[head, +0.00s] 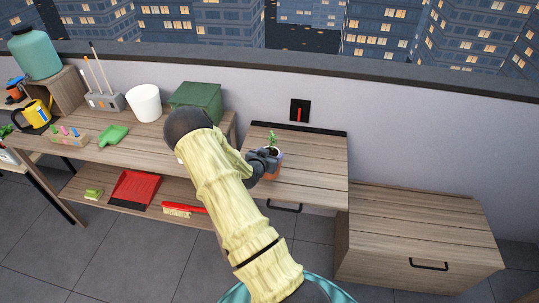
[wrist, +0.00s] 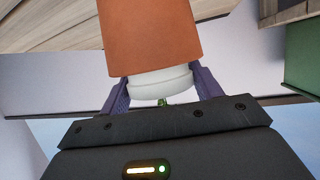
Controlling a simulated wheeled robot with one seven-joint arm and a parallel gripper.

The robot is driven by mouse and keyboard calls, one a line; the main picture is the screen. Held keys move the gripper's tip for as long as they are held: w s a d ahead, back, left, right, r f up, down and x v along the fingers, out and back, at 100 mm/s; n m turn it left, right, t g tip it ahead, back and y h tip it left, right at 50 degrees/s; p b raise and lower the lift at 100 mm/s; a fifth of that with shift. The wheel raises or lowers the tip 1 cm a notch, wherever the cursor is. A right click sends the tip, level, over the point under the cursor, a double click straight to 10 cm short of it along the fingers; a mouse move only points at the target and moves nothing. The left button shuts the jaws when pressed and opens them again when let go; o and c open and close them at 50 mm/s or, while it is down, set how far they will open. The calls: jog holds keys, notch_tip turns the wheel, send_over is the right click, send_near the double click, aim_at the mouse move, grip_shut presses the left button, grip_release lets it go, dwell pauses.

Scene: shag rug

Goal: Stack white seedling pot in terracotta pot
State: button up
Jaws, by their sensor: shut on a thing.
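The terracotta pot (head: 273,175) stands on the right part of the wooden bench, with a green plant (head: 271,138) above it. In the wrist view, the terracotta pot (wrist: 150,38) appears upside down. The white seedling pot (wrist: 162,83) shows as a pale band beyond the terracotta rim; its lower part is hidden, seemingly inside the terracotta pot. My gripper (wrist: 163,90) is shut on the white pot, with purple fingers on both sides of it. In the head view my gripper (head: 264,160) reaches the pots from the left. How deep the white pot sits cannot be told.
A green box (head: 197,98) and a white bucket (head: 144,103) stand on the bench to the left. A lower wooden cabinet (head: 420,225) stands to the right. The bench top (head: 318,168) right of the pots is clear.

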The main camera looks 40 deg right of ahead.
jog(key=shift+f, duration=0.3)
jog(key=shift+s+a+f+b, duration=0.1)
jog(key=shift+s+a+b, duration=0.05)
jog(key=shift+b, duration=0.15)
jog(key=o, duration=1.1)
jog(key=shift+f, duration=0.2)
jog(key=shift+r, duration=0.1)
jog(key=shift+r+p, duration=0.6)
jog(key=shift+p, duration=0.2)
jog(key=b+v, duration=0.1)
jog(key=v, duration=1)
jog(key=shift+a+r+b, duration=0.25)
jog(key=shift+r+b, duration=0.1)
